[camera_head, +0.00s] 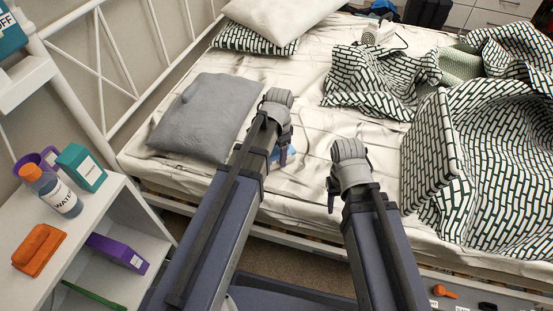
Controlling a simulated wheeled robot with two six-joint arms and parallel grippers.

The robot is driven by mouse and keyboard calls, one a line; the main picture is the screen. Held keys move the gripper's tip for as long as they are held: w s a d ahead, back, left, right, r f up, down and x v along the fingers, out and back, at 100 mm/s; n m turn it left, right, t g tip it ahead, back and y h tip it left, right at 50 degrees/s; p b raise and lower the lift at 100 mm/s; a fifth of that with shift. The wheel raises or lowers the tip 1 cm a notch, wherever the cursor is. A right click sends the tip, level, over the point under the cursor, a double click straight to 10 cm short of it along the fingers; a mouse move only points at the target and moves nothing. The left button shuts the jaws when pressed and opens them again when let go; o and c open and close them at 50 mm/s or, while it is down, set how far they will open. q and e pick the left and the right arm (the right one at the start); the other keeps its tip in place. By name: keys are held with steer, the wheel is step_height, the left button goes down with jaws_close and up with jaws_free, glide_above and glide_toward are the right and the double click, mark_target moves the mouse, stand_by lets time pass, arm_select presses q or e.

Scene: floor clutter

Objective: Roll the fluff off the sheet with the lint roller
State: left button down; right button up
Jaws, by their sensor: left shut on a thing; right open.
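The cream sheet (310,105) covers the bed and is wrinkled. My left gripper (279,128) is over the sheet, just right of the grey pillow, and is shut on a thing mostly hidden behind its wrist. A small blue and white part, which looks like the lint roller (287,156), shows just below that wrist, close to the sheet. My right gripper (347,172) is open over the near part of the sheet, its fingers largely hidden. I cannot make out the fluff.
A grey pillow (205,117) lies at the left, a patterned blanket (485,160) is bunched at the right. A white shelf (90,215) at the lower left holds a water bottle (60,197), a teal box (80,167) and an orange brush-like thing (39,248). The middle sheet is mostly bare.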

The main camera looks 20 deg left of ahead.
arm_select(q)
steer(key=shift+w, duration=0.35)
steer(key=shift+s+d+f, duration=0.1)
steer(key=shift+s+d, duration=0.05)
steer(key=shift+d, duration=0.55)
steer(key=shift+s+a, duration=0.1)
steer(key=shift+s, duration=3.8)
steer(key=shift+w+d, duration=0.1)
steer(key=shift+d, duration=0.55)
steer(key=shift+w, duration=1.95)
steer(key=shift+w, duration=0.1)
steer(key=shift+w+d, duration=0.1)
steer(key=shift+w, duration=1.8)
